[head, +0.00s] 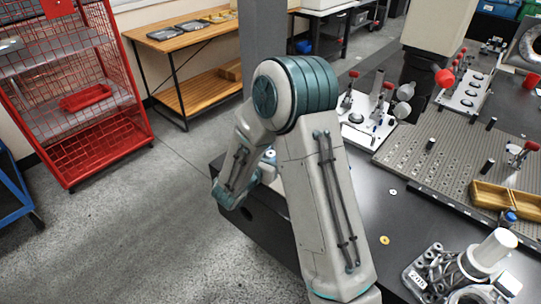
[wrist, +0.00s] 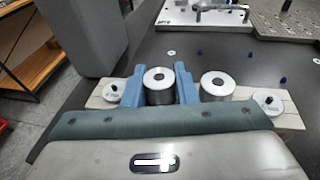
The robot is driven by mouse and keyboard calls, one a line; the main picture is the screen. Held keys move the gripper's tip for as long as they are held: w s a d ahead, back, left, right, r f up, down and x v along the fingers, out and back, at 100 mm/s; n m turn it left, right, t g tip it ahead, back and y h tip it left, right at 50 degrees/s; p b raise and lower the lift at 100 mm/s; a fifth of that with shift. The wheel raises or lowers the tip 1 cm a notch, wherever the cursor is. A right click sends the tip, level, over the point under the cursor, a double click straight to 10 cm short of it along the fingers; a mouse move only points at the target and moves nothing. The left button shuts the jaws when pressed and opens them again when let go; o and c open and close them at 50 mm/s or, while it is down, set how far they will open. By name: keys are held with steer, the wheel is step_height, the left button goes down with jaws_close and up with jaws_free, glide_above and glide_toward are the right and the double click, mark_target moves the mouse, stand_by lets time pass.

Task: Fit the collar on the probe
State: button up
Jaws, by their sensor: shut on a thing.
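In the wrist view, my gripper (wrist: 159,74) has its two blue fingers on either side of a short dark-sided cylinder (wrist: 158,96). The cylinder has a bright ring-shaped top with a central hole and looks like the collar. It is upright, and the fingers are shut on it. I cannot tell whether its bottom still touches the pale board (wrist: 292,121) under it. In the head view my own arm hides the gripper and this cylinder. I cannot clearly make out the probe; a pale column with a dark lower part (head: 418,72) stands at the back right.
A similar silver cylinder (wrist: 217,87) stands close to the right finger. Pale discs with black knobs sit left (wrist: 113,92) and right (wrist: 268,101). Farther right are a perforated plate (head: 450,150), a wooden tray (head: 490,195) and a cluttered fixture (head: 430,270). Dark tabletop between is mostly clear.

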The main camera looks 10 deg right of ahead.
mark_target(271, 153)
steer(key=shift+r+p, duration=2.05)
steer(key=shift+r, duration=1.65)
steer(key=shift+c, duration=0.5)
